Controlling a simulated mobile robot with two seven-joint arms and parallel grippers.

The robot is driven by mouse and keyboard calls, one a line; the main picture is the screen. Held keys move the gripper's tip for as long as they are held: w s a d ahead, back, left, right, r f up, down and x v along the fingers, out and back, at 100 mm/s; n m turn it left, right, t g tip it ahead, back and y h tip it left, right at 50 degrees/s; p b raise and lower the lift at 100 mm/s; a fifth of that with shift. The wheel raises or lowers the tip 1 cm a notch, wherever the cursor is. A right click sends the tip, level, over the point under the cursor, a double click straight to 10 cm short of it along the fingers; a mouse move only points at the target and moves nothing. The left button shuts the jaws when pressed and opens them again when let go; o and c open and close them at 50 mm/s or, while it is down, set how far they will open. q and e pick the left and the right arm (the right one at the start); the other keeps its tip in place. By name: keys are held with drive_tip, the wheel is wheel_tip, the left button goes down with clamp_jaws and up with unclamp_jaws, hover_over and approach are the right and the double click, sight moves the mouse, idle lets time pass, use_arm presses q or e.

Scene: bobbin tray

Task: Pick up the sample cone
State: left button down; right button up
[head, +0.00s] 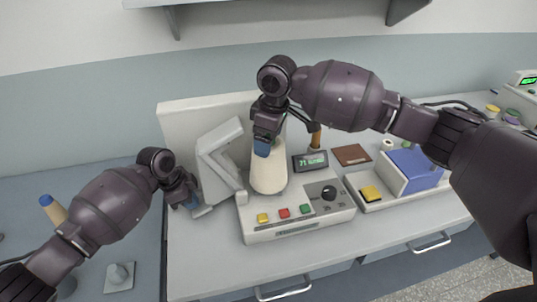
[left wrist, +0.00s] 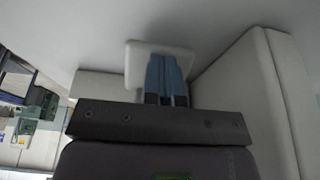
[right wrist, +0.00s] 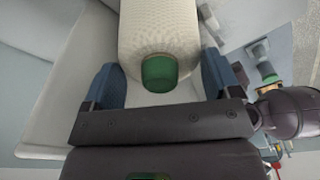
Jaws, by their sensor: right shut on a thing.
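The cream sample cone (head: 268,172) stands upright on the white tester (head: 283,233), which has a display and coloured buttons. My right gripper (head: 263,147) comes down from above and is shut on the cone's upper end. In the right wrist view the cone (right wrist: 158,35) has a green tip and sits between the blue fingers (right wrist: 160,85). My left gripper (head: 192,201) is low at the tester's left side, by a white bracket. In the left wrist view its fingers (left wrist: 167,78) are together in front of a small white plate (left wrist: 135,62); contact is unclear.
A white jointed arm (head: 215,150) stands just left of the cone. A blue-tipped cone (head: 53,209) and a grey peg base (head: 119,279) are at far left.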

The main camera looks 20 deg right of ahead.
drive_tip(key=shift+r, duration=0.15)
wheel_tip(320, 180, up, 27)
drive_tip(key=shift+f, duration=10.15)
drive_tip(key=s+d+r, duration=0.2)
drive_tip(key=s+d, duration=0.4)
drive_tip(key=d, duration=0.3)
